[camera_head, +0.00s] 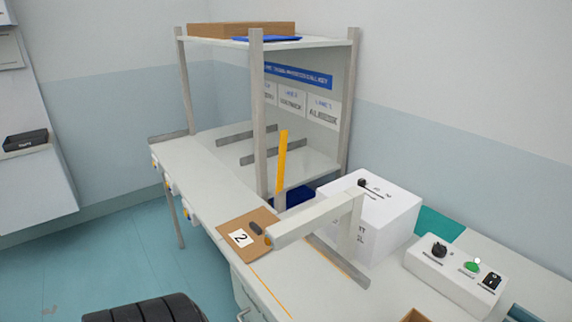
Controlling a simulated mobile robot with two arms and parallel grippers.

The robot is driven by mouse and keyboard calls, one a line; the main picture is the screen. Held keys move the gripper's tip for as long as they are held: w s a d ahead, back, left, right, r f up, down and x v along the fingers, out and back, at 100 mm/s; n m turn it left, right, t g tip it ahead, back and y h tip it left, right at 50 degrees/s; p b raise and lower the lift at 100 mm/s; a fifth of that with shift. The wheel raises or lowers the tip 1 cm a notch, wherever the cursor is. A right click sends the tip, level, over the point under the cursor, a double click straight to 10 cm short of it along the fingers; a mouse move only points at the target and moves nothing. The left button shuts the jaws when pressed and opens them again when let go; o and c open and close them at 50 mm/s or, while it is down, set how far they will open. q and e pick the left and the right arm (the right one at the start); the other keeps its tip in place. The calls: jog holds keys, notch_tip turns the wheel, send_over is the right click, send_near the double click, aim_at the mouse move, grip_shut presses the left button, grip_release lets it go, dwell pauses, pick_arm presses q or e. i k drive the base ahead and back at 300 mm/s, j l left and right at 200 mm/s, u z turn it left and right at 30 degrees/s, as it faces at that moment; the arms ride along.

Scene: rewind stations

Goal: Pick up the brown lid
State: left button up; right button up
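A flat brown panel (262,216), the most lid-like brown thing in view, lies on the white worktop near the middle. It has a white tag marked 2 and a small dark piece, perhaps a handle, on top. A grey beam end reaches its right side, beside a small orange spot. I cannot tell whether the panel covers anything. Neither of my grippers can be made out in the head view.
A white box (399,208) stands right of the panel. A control box (455,268) with a green button is farther right. Shelf posts and a yellow upright (281,160) stand behind. A black ridged object (145,311) shows at the bottom. Worktop left of the posts is mostly clear.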

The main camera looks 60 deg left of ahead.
aim_at(245, 234)
jog(key=u, duration=1.95)
jog(key=k+z, duration=0.15)
jog(key=z, duration=1.25)
jog(key=u, duration=1.4)
jog(key=i+j+z, duration=0.1)
jog(key=z, duration=0.4)
jog(key=i+j+z, duration=0.25)
jog(key=j, duration=0.2)
jog(key=j+z, duration=0.25)
jog(key=j, duration=0.25)
jog(key=j+z, duration=0.25)
jog(key=j, duration=0.25)
jog(key=i, duration=0.1)
